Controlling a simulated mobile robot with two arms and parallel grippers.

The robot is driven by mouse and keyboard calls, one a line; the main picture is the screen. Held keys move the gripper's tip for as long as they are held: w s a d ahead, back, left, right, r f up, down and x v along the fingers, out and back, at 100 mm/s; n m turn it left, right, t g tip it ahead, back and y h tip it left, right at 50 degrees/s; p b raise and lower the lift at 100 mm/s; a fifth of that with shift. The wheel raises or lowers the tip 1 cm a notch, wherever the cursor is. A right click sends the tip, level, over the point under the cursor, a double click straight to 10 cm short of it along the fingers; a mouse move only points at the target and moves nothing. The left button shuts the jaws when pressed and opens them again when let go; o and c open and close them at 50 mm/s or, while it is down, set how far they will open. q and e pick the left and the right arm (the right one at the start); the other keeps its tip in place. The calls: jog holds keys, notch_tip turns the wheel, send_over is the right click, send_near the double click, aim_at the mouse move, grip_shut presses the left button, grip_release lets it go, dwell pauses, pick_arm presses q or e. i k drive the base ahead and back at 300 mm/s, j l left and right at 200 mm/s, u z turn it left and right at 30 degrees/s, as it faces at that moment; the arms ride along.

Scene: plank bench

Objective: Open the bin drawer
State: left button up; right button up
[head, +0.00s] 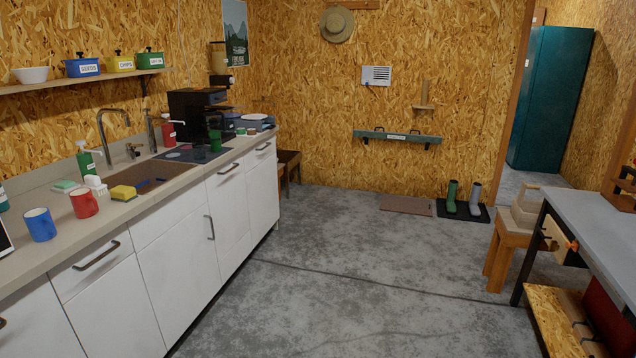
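A row of white cabinet fronts (179,282) runs under the counter along the left wall. All the fronts I can see look shut. Dark bar handles sit on the drawer at the near left (96,256) and on two drawers further back (228,168). A tall front carries an upright dark handle (210,228). No label tells me which front is the bin drawer. Neither of my grippers is in view.
The counter (150,205) holds a sink, red and blue mugs, a sponge, bottles and a black coffee machine (195,112). The concrete floor (340,265) before the cabinets is clear. A grey-topped workbench (600,220) and a wooden stool (507,240) stand at the right.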

aim_at(225, 189)
jog(key=i, duration=2.15)
